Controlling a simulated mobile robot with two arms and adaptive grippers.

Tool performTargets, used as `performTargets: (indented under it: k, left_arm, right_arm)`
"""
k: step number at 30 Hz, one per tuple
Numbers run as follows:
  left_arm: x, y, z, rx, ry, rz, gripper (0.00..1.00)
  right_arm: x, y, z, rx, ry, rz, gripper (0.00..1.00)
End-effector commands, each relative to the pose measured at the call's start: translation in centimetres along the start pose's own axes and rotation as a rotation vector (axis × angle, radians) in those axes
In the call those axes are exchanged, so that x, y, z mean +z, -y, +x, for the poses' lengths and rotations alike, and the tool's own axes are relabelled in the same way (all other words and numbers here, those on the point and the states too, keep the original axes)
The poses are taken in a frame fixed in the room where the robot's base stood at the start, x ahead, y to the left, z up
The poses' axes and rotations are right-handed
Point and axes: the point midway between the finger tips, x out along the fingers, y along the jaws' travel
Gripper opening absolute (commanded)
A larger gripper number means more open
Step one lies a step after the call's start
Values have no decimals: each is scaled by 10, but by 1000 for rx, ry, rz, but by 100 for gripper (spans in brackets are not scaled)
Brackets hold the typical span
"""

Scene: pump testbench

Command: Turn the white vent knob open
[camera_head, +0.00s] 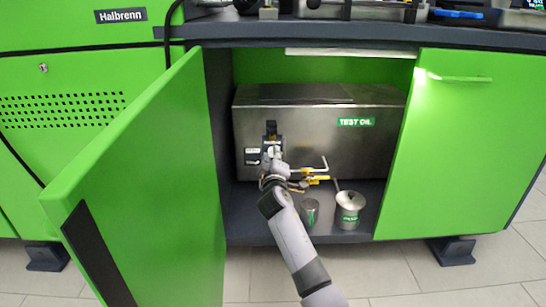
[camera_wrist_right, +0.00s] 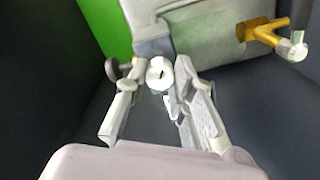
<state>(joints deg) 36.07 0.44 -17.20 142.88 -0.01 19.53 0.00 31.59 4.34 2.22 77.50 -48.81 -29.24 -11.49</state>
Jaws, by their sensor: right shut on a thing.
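The white vent knob (camera_wrist_right: 159,73) shows in the right wrist view between the tips of my right gripper (camera_wrist_right: 154,82), whose two fingers close on it from both sides. In the head view my right gripper (camera_head: 272,166) is inside the open cabinet, at the left part of the front of the metal tank (camera_head: 310,150) labelled TEST OIL. The gripper and wrist mostly hide the knob in the head view. My left gripper is not in view.
A yellow-handled valve (camera_head: 315,178) sits just right of the gripper; it also shows in the wrist view (camera_wrist_right: 262,34). A small metal cup (camera_head: 310,212) and a larger can (camera_head: 348,212) stand on the cabinet floor. The open green door (camera_head: 150,190) bounds the left side.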

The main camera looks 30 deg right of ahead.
Motion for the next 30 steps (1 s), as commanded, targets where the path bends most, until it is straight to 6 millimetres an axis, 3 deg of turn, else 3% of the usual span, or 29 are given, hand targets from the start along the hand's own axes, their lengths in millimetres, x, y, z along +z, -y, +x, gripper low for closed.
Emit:
performTargets:
  k: [1,2,10,22,26,30]
  left_arm:
    - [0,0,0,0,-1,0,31]
    - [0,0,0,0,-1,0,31]
    - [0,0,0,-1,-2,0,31]
    - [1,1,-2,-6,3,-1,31]
    - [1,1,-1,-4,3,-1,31]
    - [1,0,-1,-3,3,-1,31]
  right_arm:
    - [2,1,0,-3,6,1,0]
    - [2,1,0,-3,6,1,24]
    - [1,1,0,-1,2,0,42]
    - [0,0,-5,0,0,0,43]
    - [1,1,-20,0,0,1,43]
    - [1,2,-48,-1,0,0,43]
